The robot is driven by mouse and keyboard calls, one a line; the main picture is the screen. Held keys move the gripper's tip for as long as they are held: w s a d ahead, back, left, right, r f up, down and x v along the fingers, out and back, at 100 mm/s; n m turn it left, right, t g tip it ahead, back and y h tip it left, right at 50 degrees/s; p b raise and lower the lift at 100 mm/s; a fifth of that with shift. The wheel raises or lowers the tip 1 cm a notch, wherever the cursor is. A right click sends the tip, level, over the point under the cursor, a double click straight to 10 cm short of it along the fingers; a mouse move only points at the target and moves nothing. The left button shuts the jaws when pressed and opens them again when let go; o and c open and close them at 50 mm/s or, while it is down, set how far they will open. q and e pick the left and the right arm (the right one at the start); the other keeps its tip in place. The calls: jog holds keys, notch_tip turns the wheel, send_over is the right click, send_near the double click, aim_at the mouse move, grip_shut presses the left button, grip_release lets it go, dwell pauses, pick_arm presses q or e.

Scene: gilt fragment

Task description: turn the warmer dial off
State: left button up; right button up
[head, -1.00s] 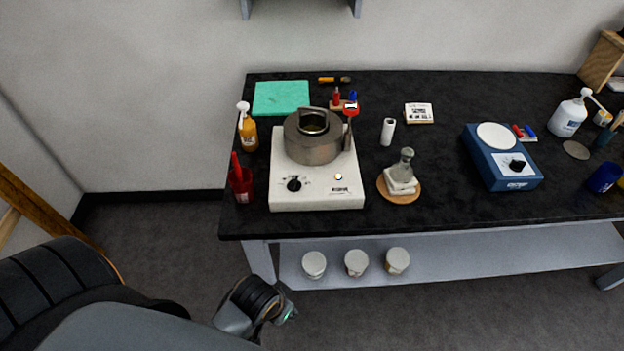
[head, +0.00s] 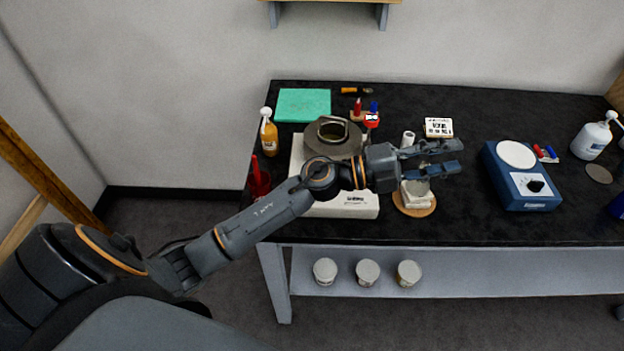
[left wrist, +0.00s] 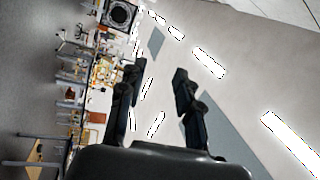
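The white warmer (head: 345,208) stands on the black bench with a metal pot (head: 333,136) on top. My left forearm and wrist cross in front of it and hide its dial, so I cannot see the dial's setting. My left gripper (head: 458,157) reaches past the warmer's right side, above the flask on its cork mat (head: 416,209), fingers pointing right. Its two fingers are apart with nothing between them; the left wrist view shows this too (left wrist: 160,72). My right gripper is not in view.
A blue device (head: 515,178) with a white plate and black knob stands to the right. Several lidded tubs sit on the lower shelf (head: 450,268).

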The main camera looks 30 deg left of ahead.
pick_arm(q)
jog(key=a+f+m+g+y, duration=0.6)
jog(key=f+m+g+y, duration=0.1)
jog(key=f+m+g, duration=0.15)
jog(key=s+a+n+g+y, duration=0.1)
jog(key=a+n+g+y, duration=0.2)
jog(key=a+y, duration=1.25)
jog(key=a+f+h+p, duration=0.1)
jog(key=f+h, duration=0.1)
jog(key=f, duration=0.2)
jog(key=a+f+h+p, duration=0.1)
jog(key=a+f, duration=0.1)
jog(key=f, duration=0.2)
jog(key=a+f+h+p, duration=0.1)
jog(key=a+f+h, duration=0.1)
jog(key=f, duration=0.3)
jog(key=shift+s+a+h, duration=0.1)
jog(key=shift+s+h, duration=0.05)
jog(key=shift+h, duration=0.2)
grip_shut()
